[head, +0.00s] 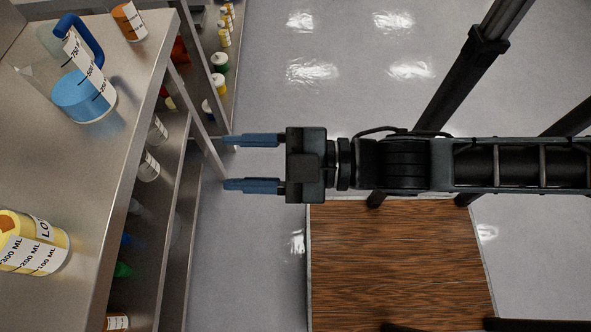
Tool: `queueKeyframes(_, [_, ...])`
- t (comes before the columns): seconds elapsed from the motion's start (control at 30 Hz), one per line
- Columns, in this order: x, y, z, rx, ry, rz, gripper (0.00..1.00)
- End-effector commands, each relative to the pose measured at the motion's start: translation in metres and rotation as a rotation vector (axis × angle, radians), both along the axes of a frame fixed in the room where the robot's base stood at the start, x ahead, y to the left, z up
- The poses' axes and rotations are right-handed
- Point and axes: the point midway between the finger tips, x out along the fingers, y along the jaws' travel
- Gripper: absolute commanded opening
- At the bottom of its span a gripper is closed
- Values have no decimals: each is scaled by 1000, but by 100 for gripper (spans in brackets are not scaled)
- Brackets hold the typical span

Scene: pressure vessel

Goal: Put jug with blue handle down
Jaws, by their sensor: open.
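The jug with the blue handle (84,92) stands on the metal counter top (62,165) at the upper left in the head view. It is clear, holds blue liquid and has a white measuring scale on its side. Its blue handle (84,38) faces up and right in the picture. My gripper (231,162) is open and empty, with its two blue fingers pointing left toward the counter. It is to the right of the counter and apart from the jug.
A yellow measuring container (35,245) and an orange-brown labelled bottle (130,21) also stand on the counter. Shelves below its edge hold several bottles (149,167). A wooden surface (400,265) is at the lower right. Grey floor (250,250) is clear between.

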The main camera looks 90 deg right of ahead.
Motion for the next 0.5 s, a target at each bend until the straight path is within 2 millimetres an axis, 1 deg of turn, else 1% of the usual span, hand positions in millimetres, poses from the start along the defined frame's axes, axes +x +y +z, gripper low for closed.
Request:
queueKeyframes(0.03, [-16, 6, -3, 135, 48, 0, 51])
queueKeyframes(0.1, [-34, 10, -6, 307, 105, -15, 51])
queueKeyframes(0.2, [-52, 15, -9, 494, 171, -38, 51])
queueKeyframes(0.33, [-65, 17, -11, 619, 216, -59, 51])
queueKeyframes(0.5, [-67, 18, -11, 650, 225, -65, 51])
